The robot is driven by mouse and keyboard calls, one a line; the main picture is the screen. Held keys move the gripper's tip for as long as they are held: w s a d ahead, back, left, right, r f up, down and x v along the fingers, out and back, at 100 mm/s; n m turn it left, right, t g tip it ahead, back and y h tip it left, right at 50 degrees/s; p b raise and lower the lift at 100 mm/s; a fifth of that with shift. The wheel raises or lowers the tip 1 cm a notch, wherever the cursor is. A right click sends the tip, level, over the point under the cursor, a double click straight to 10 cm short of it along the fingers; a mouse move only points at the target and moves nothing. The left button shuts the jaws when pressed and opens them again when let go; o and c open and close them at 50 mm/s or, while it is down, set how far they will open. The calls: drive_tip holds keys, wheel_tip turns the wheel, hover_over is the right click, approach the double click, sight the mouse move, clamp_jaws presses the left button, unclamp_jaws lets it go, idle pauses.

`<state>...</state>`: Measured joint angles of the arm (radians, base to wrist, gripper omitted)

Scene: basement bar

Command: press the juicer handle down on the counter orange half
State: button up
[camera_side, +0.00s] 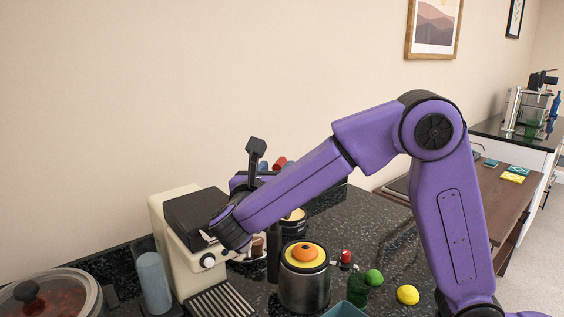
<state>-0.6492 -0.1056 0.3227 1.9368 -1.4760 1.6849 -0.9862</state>
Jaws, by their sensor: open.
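A black lever with a block-shaped grip (256,147), apparently the juicer handle, stands raised behind my forearm. A dark upright post (272,250) shows below the forearm; its link to the lever is hidden. A round orange piece (306,251), possibly the orange half, sits on a yellow-rimmed metal container (305,289) right of the post. My gripper (264,173) is open, mostly hidden behind my forearm and close to the lever's lower part. Its fingertips are not clear, and I cannot tell whether it touches the lever.
A cream coffee machine (172,243) stands left of my wrist. A blue-grey cylinder (153,283) and a lidded pot (48,297) are further left. A green bottle (358,289), a lime (374,277) and a lemon (408,294) stand at the right of the dark counter (335,212).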

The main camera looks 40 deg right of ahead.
sight(282, 162)
drive_tip(key=shift+x, duration=2.65)
clamp_jaws()
